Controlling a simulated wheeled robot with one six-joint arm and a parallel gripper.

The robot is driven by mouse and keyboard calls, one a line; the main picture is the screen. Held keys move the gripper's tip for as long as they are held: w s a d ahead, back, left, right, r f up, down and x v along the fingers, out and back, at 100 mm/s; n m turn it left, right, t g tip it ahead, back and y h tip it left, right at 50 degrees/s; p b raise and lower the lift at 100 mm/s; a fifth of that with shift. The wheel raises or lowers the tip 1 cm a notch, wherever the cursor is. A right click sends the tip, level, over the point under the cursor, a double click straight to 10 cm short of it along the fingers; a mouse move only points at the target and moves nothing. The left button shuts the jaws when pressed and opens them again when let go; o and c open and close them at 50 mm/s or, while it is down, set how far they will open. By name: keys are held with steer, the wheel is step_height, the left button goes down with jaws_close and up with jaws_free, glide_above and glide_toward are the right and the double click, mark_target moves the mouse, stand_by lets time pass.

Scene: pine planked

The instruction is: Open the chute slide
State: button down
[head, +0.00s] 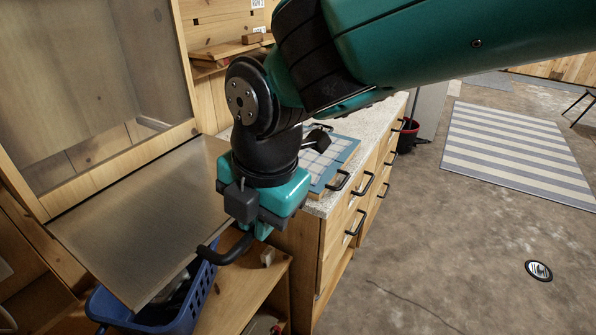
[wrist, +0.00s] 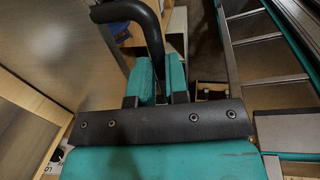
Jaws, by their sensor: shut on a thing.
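The chute slide (head: 140,220) is a flat metallic panel that slopes down and outward from the bottom of a wood-framed opening. A black bar handle (head: 222,252) sticks out at its lower right edge. My gripper (head: 260,230) points down beside that edge and is shut on the handle; the exact grip is partly hidden by my wrist. In the wrist view the handle (wrist: 145,22) curves up from between the teal fingers of my gripper (wrist: 160,82). The panel (wrist: 65,55) fills the left of that view.
A blue basket (head: 200,300) stands under the panel's lower edge on a wooden shelf. To the right is a drawer cabinet (head: 335,235) with black handles and a pale counter bearing a blue grid board (head: 335,160). The floor beyond is open, with a striped rug (head: 515,150).

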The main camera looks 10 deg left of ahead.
steer(key=c, duration=1.1)
jaws_free()
steer(key=d+r, duration=0.1)
steer(key=r, duration=0.4)
steer(key=d+r+b, duration=0.1)
steer(key=r, duration=0.5)
steer(key=s+d+r+b, duration=0.1)
steer(key=r, duration=0.5)
steer(key=shift+d+r, duration=0.1)
steer(key=shift+d, duration=0.05)
